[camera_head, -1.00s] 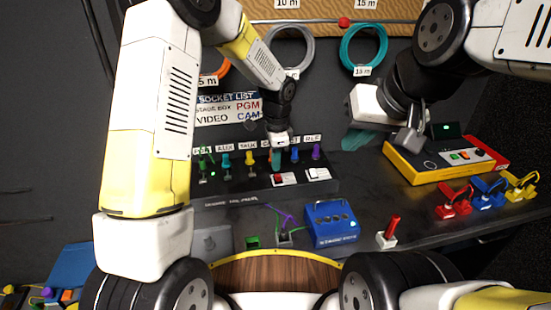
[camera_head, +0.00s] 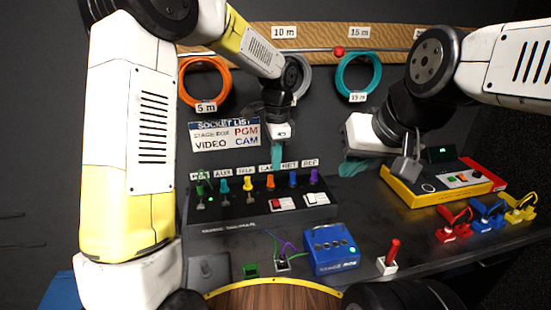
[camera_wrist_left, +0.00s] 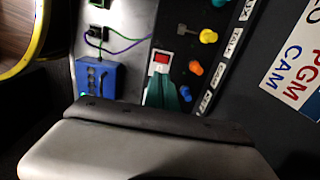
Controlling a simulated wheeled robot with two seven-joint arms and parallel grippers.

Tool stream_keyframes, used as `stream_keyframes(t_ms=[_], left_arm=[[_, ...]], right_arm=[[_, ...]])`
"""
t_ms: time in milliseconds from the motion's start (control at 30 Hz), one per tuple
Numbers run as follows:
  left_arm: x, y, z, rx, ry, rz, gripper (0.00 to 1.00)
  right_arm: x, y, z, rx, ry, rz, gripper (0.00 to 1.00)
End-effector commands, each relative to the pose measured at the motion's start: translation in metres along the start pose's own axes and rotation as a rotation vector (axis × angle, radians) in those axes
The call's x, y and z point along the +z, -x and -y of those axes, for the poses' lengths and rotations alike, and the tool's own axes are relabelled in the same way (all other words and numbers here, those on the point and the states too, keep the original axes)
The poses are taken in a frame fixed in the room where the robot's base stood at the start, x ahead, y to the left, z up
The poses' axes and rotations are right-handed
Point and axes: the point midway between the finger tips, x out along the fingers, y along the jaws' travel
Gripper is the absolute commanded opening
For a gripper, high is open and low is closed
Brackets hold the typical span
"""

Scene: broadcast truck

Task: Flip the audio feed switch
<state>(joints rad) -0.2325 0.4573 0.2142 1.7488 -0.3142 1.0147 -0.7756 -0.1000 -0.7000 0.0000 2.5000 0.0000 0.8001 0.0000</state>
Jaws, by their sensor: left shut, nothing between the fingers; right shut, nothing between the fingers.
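A black sloped panel (camera_head: 238,212) stands at the back of the counter, with a row of coloured knobs under small labels. A red rocker switch (camera_head: 276,204) and a white rocker switch (camera_head: 311,198) sit at its front right. I cannot read which control is the audio feed. My left gripper (camera_head: 276,157) is shut and empty, its teal fingertips above and behind the knob row. In the left wrist view the teal fingers (camera_wrist_left: 163,92) show beside the red switch (camera_wrist_left: 161,58). My right gripper (camera_head: 353,167) is shut and empty, right of the panel.
A blue box (camera_head: 331,250) and a red-handled lever (camera_head: 390,256) stand in front of the panel. A yellow console (camera_head: 440,184) and coloured clamps (camera_head: 487,215) are at the right. A socket list sign (camera_head: 225,134) and cable coils (camera_head: 205,84) hang on the wall.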

Motion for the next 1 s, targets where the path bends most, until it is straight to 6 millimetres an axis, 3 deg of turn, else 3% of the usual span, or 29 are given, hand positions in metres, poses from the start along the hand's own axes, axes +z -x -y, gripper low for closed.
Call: stream_keyframes(t_ms=[300,767,1000], left_arm=[[0.006,-0.001,0.030,0.158,0.006,-0.006,0.00],[0.007,-0.002,0.032,0.187,0.001,-0.010,0.00],[0.007,-0.032,0.026,0.190,0.002,-0.008,0.00]], right_arm=[[0.000,0.000,0.000,0.000,0.000,0.000,0.00],[0.000,0.000,0.000,0.000,0.000,0.000,0.00],[0.000,0.000,0.000,0.000,0.000,0.000,0.00]])
